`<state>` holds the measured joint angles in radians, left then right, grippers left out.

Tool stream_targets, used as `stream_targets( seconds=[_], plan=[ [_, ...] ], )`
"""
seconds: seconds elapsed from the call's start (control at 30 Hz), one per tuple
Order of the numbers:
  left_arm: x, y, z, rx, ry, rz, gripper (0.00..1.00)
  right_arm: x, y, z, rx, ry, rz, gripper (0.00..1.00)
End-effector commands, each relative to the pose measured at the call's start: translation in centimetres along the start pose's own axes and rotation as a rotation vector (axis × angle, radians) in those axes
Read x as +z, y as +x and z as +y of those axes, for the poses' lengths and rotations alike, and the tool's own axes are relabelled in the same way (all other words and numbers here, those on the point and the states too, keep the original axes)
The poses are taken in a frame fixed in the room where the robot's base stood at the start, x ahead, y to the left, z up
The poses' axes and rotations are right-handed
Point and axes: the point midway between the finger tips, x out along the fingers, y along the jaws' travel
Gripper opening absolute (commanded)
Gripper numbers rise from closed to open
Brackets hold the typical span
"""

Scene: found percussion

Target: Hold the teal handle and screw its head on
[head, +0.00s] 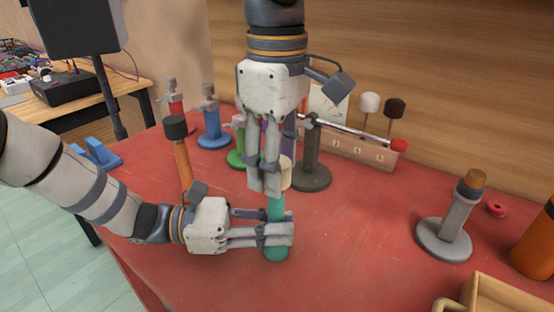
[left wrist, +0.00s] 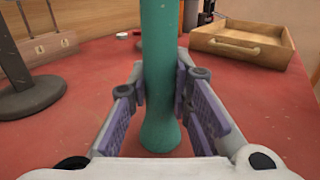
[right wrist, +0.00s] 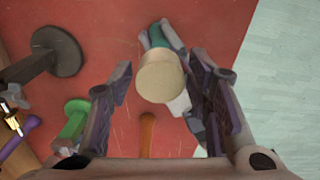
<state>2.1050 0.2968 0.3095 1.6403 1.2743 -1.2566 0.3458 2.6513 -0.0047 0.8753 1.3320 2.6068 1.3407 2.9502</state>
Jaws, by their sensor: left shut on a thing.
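The teal handle (head: 275,208) stands upright over the red table, and it also shows in the left wrist view (left wrist: 162,70). My left gripper (head: 283,229) is shut around its lower part, with the flared foot below the fingers. A cream cylindrical head (right wrist: 160,80) is at the handle's upper end in the right wrist view; the joint between them is hidden. It shows partly behind my right gripper's fingers in the head view (head: 287,172). My right gripper (right wrist: 165,92) points down with its fingers apart on either side of the head, with visible gaps.
A dark stand (head: 312,165) is close behind the right gripper, with a rod ending in a red tip. A block with upright mallets (head: 355,149) stands at the back. A grey stand (head: 447,238) and wooden tray (head: 500,296) are at the right. An orange-handled mallet (head: 181,158) stands left.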

Motion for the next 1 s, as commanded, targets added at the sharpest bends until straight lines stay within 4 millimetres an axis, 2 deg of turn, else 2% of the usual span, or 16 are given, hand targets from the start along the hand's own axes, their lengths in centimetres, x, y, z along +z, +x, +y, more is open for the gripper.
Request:
stream_targets(
  seconds=[0.27,0.63,0.93,1.0],
  plan=[
    [0.0,0.0,0.0,0.000,0.000,0.000,0.00,0.0,-0.1,0.0,0.000,-0.002,0.000,0.52],
    [0.0,0.0,0.0,0.000,0.000,0.000,0.00,-0.1,-4.3,0.0,0.000,-0.003,0.000,0.52],
    [0.0,0.0,0.0,0.000,0.000,0.000,0.00,0.0,-4.5,0.0,-0.001,-0.007,-0.001,0.50],
    [0.0,0.0,0.0,0.000,0.000,0.000,0.00,0.0,-4.5,0.0,-0.001,-0.055,-0.001,0.50]
  ],
)
